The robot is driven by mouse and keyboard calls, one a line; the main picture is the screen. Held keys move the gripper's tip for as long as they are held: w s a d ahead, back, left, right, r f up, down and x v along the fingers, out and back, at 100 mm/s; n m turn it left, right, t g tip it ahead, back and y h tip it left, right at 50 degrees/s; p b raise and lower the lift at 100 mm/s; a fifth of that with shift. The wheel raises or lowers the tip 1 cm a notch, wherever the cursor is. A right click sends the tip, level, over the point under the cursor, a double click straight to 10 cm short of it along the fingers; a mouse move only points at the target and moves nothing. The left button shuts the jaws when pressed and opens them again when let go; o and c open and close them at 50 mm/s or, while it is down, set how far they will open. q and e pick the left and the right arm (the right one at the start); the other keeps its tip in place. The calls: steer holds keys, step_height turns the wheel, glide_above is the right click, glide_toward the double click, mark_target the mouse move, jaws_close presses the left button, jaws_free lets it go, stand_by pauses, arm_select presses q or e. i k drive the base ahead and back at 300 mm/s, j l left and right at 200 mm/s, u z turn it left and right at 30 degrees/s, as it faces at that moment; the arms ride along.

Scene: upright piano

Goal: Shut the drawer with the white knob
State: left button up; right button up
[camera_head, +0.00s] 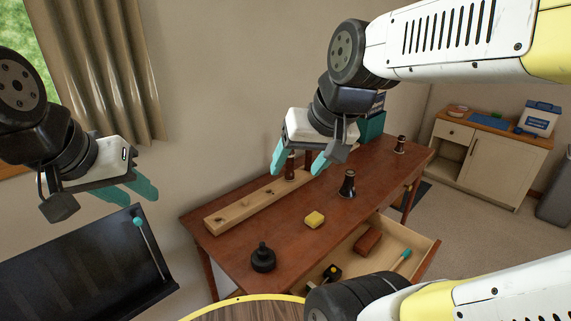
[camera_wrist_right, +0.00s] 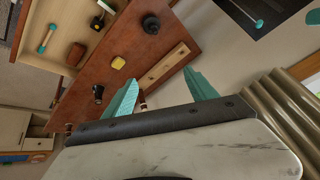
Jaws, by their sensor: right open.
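A light wooden drawer (camera_head: 388,246) stands pulled out of the near right side of the red-brown table (camera_head: 300,240). It also shows at the top left of the right wrist view (camera_wrist_right: 66,24). The outer face of its front is turned away, so I cannot see its knob. Another drawer (camera_head: 453,133) is in the cream cabinet at the back right; its knob is too small to tell its colour. My right gripper (camera_head: 299,166) is open and empty above the table's far side. My left gripper (camera_head: 138,192) is open and empty at the left, far from both drawers.
A brown block (camera_head: 367,241) and a teal-handled tool (camera_head: 402,259) lie in the open drawer. On the table are a wooden board with holes (camera_head: 240,209), a yellow sponge (camera_head: 315,219), a black round object (camera_head: 263,259) and dark bottles (camera_head: 348,186). A dark panel (camera_head: 80,265) stands left.

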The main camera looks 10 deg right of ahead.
mark_target(395, 238)
steer(key=k+z, duration=0.2)
steer(key=z, duration=0.3)
steer(key=k+l+z, duration=0.15)
steer(key=z, duration=0.35)
steer(key=k+l+z, duration=0.15)
steer(key=z, duration=0.35)
steer(key=l, duration=0.1)
